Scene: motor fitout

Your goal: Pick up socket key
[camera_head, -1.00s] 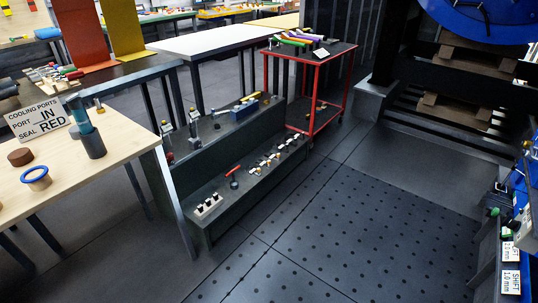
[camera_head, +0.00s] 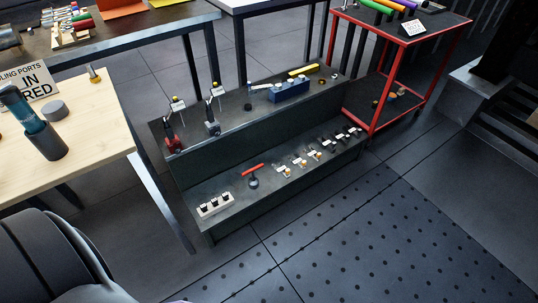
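A tool with a red bar handle (camera_head: 253,170) and a dark lower part stands on the lower step of the dark two-step bench; it looks like a T-handled socket key, though it is small in view. It sits between a pale block with black pieces and a row of small fittings. Neither of my grippers is in view. A dark rounded part, likely my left arm, fills the lower left corner.
The dark bench (camera_head: 232,208) holds a pale block (camera_head: 215,206), small fittings (camera_head: 312,154) and a blue box (camera_head: 289,91). A wooden table (camera_head: 95,150) stands left, a red-framed cart (camera_head: 391,92) right. Dotted floor (camera_head: 400,230) in front is clear.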

